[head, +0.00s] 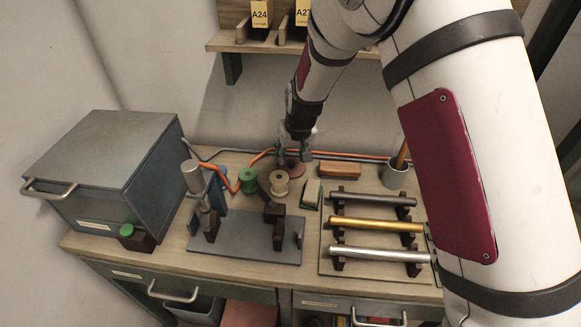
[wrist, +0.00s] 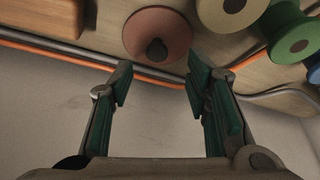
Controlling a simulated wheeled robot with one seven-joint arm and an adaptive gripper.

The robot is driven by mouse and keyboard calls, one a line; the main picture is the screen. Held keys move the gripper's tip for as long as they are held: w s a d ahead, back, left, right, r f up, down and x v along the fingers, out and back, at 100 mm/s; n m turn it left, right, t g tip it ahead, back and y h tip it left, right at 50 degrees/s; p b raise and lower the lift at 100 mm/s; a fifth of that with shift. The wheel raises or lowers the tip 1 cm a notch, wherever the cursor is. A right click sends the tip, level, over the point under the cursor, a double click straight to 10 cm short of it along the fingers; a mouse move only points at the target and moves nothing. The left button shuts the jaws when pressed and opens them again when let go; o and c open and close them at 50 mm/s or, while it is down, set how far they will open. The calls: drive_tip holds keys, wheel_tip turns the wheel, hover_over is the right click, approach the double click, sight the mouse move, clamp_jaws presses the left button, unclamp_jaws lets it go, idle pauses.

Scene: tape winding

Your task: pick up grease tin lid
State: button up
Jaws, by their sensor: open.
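A round reddish-brown lid with a dark knob, which looks like the grease tin lid (wrist: 140,30), shows at the top middle of the wrist view. In the head view the lid (head: 293,168) is at the back of the bench, partly hidden by my gripper (head: 295,152). In the wrist view my gripper (wrist: 158,84) is open and empty. Its two green-padded fingertips are apart, just below the lid in the picture, with the knob roughly in line with the gap. I cannot tell whether a fingertip touches the lid. Whether a tin is under the lid is hidden.
A cream spool (head: 280,186) and a green spool (head: 248,180) stand close to the lid. A wooden block (head: 339,170) lies to its right. An orange cable (head: 226,178) runs along the back. A rack of rods (head: 372,225) and a grey box (head: 100,150) flank a fixture plate.

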sight(291, 161)
drive_tip(key=x, duration=0.5)
drive_tip(key=shift+d, duration=0.2)
drive_tip(key=shift+c, duration=0.3)
clamp_jaws()
